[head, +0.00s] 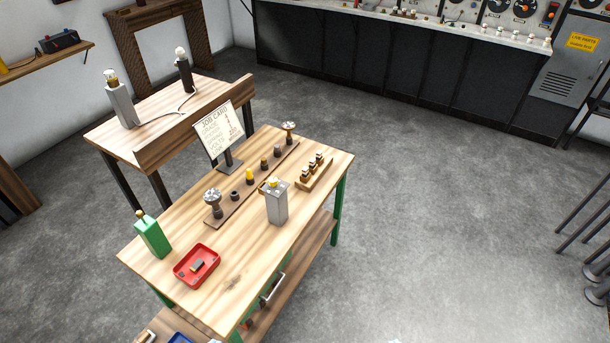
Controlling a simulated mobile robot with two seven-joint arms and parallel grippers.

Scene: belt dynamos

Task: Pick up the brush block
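No label marks the brush block. A small dark block (197,265) lies in the red tray (212,275) at the front left of the wooden bench (160,255). It is the likeliest match, but I cannot tell for sure. A wooden holder (321,180) with several small brown pieces with pale tops stands at the bench's back right. Neither gripper shows in the head view.
A grey post (277,207) and a green post (153,237) stand on the bench. A second table (165,135) stands behind.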

